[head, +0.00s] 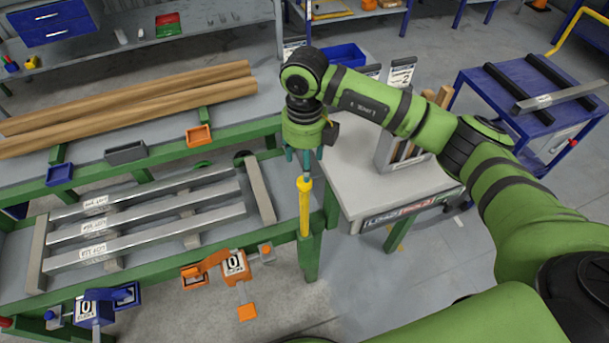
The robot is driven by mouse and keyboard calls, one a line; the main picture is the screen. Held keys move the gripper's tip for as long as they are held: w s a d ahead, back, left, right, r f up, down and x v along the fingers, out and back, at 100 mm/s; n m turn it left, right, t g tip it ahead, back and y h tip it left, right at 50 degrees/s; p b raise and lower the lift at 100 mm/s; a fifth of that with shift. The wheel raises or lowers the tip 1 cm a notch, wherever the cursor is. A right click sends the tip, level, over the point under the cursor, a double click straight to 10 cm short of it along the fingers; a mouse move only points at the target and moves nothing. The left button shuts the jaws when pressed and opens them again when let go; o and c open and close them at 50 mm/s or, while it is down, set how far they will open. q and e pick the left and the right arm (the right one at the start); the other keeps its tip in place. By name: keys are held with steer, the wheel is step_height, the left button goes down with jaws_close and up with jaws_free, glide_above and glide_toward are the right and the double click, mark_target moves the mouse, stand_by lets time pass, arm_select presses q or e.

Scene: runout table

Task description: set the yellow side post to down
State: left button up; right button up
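The yellow side post (305,208) stands upright at the right end of the green-framed runout table (309,256). It has a wider yellow collar near its top and a thin grey tip above that. My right gripper (305,157) points down directly over the post, its fingers around or just above the thin tip. I cannot tell whether they touch it or how far they are closed. My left gripper is not in view.
Metal bars (150,210) lie on the runout table left of the post. A grey-topped table (365,180) with a rack stands close on the right. Orange (235,265) and blue (90,308) units marked 0 sit along the front edge.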

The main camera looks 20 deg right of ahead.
step_height(320, 180, down, 6)
steer(key=shift+r+p, duration=0.1)
steer(key=shift+p, duration=1.1)
steer(key=shift+f, duration=0.5)
jaws_close()
